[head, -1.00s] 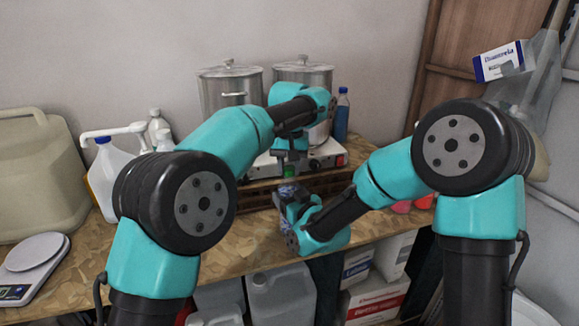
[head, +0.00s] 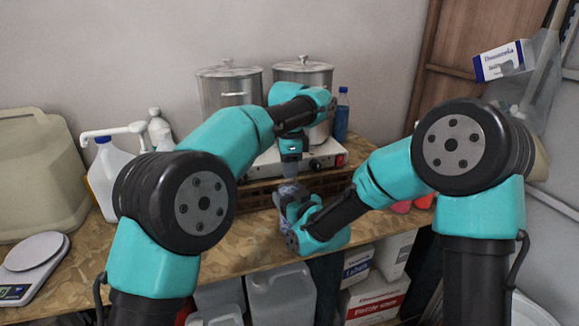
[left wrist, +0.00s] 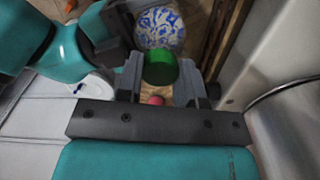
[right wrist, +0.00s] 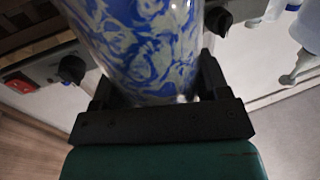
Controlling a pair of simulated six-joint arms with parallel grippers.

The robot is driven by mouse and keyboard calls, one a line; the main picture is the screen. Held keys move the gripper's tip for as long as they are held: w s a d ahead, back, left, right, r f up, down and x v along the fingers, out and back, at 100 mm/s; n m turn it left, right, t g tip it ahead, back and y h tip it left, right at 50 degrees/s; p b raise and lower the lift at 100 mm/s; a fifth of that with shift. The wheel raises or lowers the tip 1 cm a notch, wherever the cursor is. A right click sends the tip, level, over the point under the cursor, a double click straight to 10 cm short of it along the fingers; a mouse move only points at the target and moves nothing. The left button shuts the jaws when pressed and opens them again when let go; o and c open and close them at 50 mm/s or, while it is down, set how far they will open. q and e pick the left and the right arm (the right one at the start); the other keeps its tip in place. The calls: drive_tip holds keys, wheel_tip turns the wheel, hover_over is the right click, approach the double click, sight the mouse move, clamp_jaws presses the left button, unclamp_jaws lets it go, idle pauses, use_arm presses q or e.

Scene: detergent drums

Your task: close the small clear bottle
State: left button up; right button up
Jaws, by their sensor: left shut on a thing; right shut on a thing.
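The small clear bottle (head: 290,190) shows a blue and white pattern. In the head view it stands upright above the table's front part, held by my right gripper (head: 291,206). It fills the space between the fingers in the right wrist view (right wrist: 145,45). My left gripper (head: 291,172) is directly above the bottle, pointing down. In the left wrist view it is shut on a green cap (left wrist: 160,68), with the patterned bottle (left wrist: 160,27) right beyond it. The cap is hidden in the head view. I cannot tell whether cap and bottle neck touch.
Two steel pots (head: 229,92) stand on a hot plate (head: 325,156) behind the grippers. A dark slatted crate (head: 255,192) is close behind the bottle. A blue bottle (head: 341,116) stands at the back right. A white pump jug (head: 105,178) and a scale (head: 33,257) are at left.

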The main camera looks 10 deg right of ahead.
use_arm(q)
drive_tip(key=m, duration=0.4)
drive_tip(key=o, duration=1.1)
wheel_tip(320, 180, up, 9)
drive_tip(key=shift+r, duration=1.45)
